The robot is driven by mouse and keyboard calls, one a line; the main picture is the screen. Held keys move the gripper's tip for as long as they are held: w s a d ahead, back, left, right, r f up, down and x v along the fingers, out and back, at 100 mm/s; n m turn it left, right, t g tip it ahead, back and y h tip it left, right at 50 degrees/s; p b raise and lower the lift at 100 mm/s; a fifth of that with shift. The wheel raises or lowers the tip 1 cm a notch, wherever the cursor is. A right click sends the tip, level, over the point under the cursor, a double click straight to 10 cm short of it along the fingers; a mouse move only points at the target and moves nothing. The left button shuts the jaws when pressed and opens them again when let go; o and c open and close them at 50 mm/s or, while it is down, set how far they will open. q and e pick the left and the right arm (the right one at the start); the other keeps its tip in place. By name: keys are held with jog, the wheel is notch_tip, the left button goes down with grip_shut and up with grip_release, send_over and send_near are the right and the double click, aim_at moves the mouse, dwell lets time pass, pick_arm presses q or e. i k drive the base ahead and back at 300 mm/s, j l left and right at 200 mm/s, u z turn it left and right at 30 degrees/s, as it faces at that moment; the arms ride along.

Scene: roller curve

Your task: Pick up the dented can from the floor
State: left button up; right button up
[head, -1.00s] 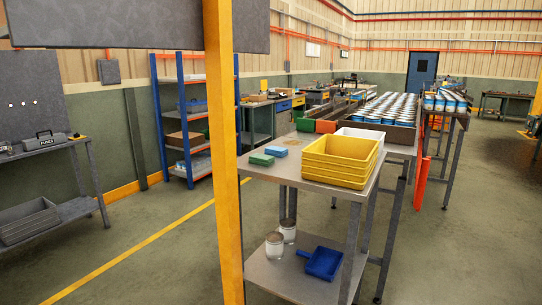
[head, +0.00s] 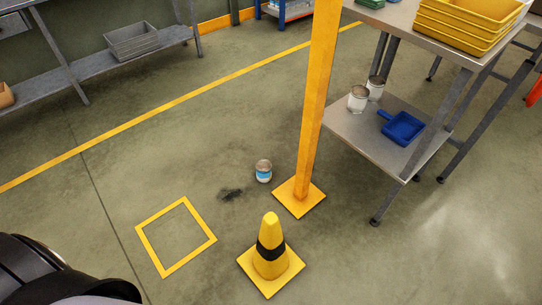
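A small can (head: 264,171) with a white and blue label and a greyish top stands on the floor in the head view, left of the base of a yellow post. It looks upright; a dent is too small to make out. A dark stain (head: 231,194) lies on the floor beside it. Neither of my grippers is in view.
The yellow post (head: 316,100) and a yellow cone (head: 270,250) with a black band stand close to the can. A steel table's lower shelf (head: 365,150) holds two cans and a blue scoop (head: 402,126). A yellow floor square (head: 148,247) lies left; floor beyond is clear.

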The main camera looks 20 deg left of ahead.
aim_at(263, 167)
jog(key=k+l+z, duration=0.2)
jog(key=k, duration=0.45)
jog(key=k+z, duration=0.2)
jog(key=k, duration=0.4)
jog(key=i+j+z, duration=0.15)
jog(key=j+z, duration=0.25)
jog(key=i+j+z, duration=0.15)
jog(key=z, duration=0.25)
jog(key=j+z, duration=0.35)
jog(key=i+j, duration=0.1)
jog(key=j, duration=0.7)
jog(key=i+j, duration=0.1)
jog(key=j, duration=1.55)
jog(key=i+j, duration=0.15)
jog(key=j, duration=0.7)
